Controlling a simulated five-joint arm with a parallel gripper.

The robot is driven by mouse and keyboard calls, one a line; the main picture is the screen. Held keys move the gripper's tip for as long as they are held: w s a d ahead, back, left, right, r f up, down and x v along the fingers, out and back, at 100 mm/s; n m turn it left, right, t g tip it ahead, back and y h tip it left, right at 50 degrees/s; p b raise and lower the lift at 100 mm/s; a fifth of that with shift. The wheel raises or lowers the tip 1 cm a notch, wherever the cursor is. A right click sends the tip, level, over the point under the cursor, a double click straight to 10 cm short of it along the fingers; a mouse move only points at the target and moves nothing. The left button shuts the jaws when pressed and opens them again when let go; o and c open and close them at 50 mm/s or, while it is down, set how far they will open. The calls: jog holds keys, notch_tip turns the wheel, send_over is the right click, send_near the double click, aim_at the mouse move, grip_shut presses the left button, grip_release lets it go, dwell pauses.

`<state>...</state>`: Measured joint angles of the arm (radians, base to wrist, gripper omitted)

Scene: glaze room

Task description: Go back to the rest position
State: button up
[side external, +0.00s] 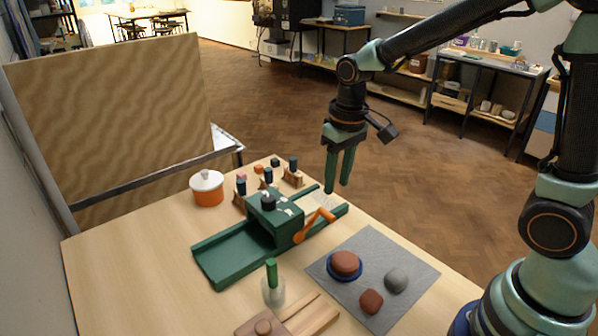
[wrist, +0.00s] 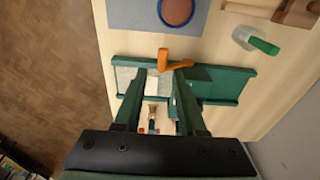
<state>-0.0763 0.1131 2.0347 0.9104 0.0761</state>
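My gripper (side external: 338,188) hangs in the air, fingers pointing down, above the far right end of the green machine (side external: 222,262). Its two green fingers are apart with nothing held between them. In the wrist view my gripper (wrist: 159,72) shows the same gap, with the machine's orange crank (wrist: 170,62) beyond the fingertips. The crank (side external: 316,222) sticks out from the near right side of the machine. My gripper appears clear of the machine and the table, though the exact height is hard to tell.
A grey mat (side external: 410,268) holds a blue dish with brown clay (side external: 345,263), a grey ball (side external: 396,280) and a brown lump (side external: 371,301). A jar with a green-handled tool (side external: 272,285) stands at the front. An orange lidded pot (side external: 207,190) and small stands are behind. The table's left is clear.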

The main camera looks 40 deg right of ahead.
jog(key=s+d+r+t, duration=0.3)
jog(key=s+r+t, duration=0.1)
jog(key=s+r, duration=0.5)
jog(key=shift+t, duration=0.3)
dwell(1.1)
